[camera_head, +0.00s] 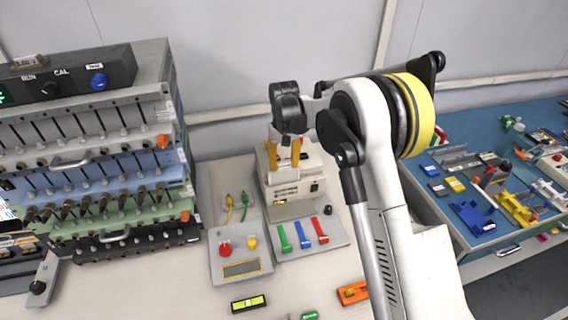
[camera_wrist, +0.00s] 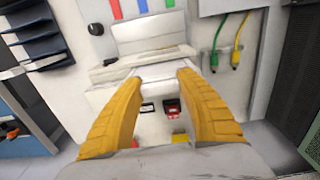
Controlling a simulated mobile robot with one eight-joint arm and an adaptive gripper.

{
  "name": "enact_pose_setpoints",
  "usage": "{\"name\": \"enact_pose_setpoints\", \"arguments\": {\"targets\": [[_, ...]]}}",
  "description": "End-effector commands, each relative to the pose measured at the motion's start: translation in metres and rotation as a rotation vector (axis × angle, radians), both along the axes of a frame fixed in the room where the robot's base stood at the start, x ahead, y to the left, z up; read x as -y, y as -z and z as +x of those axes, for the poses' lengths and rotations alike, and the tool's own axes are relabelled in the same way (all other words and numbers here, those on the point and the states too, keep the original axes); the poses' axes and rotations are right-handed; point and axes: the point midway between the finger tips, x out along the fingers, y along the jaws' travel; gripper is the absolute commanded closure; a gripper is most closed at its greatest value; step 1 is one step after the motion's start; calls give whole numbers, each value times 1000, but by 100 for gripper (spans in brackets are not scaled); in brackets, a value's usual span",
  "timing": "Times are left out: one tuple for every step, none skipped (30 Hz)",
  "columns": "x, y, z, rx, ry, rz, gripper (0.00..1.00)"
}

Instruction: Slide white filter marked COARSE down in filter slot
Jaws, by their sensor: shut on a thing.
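My gripper (camera_head: 284,153) points down over the top of a cream machine (camera_head: 310,185) in the head view. Its two yellow fingers also show in the wrist view (camera_wrist: 158,75), one on each side of a thin white piece (camera_wrist: 156,70). The gripper is shut on this piece, which appears to be the white filter. No COARSE marking is readable. The piece is at the machine's top, but the fingers and machine hide the slot, so I cannot tell how deep it sits.
A panel with green, blue and red levers (camera_head: 303,236) lies in front of the machine. A control box with a red button (camera_head: 225,248) is at front left. Yellow and green cables (camera_head: 236,206) hang left of the machine. A tall rack (camera_head: 95,160) stands further left; a blue table (camera_head: 470,185) is right.

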Motion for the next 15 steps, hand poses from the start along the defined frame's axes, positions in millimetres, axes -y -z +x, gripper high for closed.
{"name": "enact_pose_setpoints", "arguments": {"targets": [[0, 2, 0, 0, 0, 0, 92], [0, 3, 0, 0, 0, 0, 92], [0, 5, 0, 0, 0, 0, 92], [0, 6, 0, 0, 0, 0, 92], [0, 6, 0, 0, 0, 0, 92], [0, 8, 0, 0, 0, 0, 92], [0, 9, 0, 0, 0, 0, 92], [0, 10, 0, 0, 0, 0, 92], [0, 11, 0, 0, 0, 0, 92], [0, 12, 0, 0, 0, 0, 92], [0, 13, 0, 0, 0, 0, 92], [0, 14, 0, 0, 0, 0, 92], [0, 15, 0, 0, 0, 0, 92], [0, 16, 0, 0, 0, 0, 92], [0, 17, 0, 0, 0, 0, 92]]}}
